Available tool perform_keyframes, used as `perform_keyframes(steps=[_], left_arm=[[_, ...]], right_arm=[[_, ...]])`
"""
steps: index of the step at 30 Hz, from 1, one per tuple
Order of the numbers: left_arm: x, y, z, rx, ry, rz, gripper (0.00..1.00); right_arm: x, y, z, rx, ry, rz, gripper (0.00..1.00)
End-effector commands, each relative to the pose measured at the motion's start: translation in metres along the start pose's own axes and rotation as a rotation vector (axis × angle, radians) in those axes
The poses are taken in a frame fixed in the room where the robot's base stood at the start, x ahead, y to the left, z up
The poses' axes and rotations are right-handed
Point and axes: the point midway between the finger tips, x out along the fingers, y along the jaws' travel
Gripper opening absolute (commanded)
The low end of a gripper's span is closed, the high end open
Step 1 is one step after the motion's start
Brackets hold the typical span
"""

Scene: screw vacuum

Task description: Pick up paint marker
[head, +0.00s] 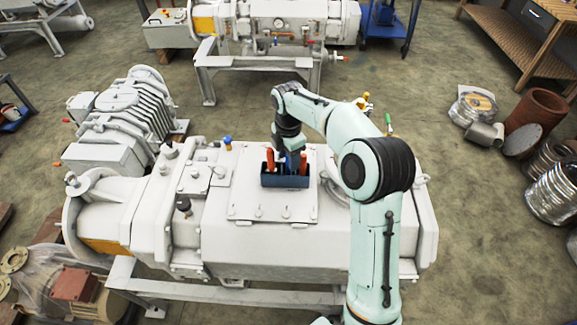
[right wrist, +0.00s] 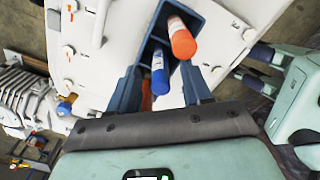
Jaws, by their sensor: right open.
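A dark blue open holder (head: 287,182) stands on the white vacuum pump and holds upright markers; it also shows in the right wrist view (right wrist: 200,20). A red-orange marker (right wrist: 182,38) stands at one end of the holder and a blue marker (right wrist: 160,72) in its middle. Another orange marker (right wrist: 146,96) is partly hidden by a finger. My right gripper (right wrist: 163,84) is open above the holder, its fingers on either side of the blue marker with no visible grip. In the right wrist view, my left gripper (right wrist: 246,66) appears at the right edge, fingers apart.
The white vacuum pump (head: 250,245) carries bolts, fittings and a blue-yellow valve (head: 228,143) near the holder. A ribbed pump (head: 125,120) stands behind left. Floor between is free.

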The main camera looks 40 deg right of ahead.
Motion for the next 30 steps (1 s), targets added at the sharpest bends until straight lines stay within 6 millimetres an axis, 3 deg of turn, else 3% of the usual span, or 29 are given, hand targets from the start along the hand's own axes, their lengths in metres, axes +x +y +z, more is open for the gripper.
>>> perform_keyframes(steps=[3,11,15,16,30], left_arm=[[0.003,-0.0018,0.0023,-0.001,-0.003,-0.001,0.43],[0.0028,-0.0017,0.0022,-0.001,-0.003,-0.001,0.43],[0.0027,-0.0017,0.0021,-0.001,-0.003,-0.001,0.43],[0.0027,-0.0017,0.0021,-0.001,-0.003,-0.001,0.43],[0.0011,-0.0007,0.0009,0.0,-0.001,0.0,0.43]], right_arm=[[0.0142,-0.0013,-0.0001,0.0,0.0,-0.003,0.49],[0.0159,-0.0007,-0.0001,0.0,0.0,-0.001,0.49],[0.0157,-0.0006,-0.0002,0.0,0.001,0.0,0.07],[0.0156,-0.0006,-0.0002,0.0,0.001,0.0,0.0],[0.0072,0.0002,-0.0004,0.0,0.0,0.002,0.0]])
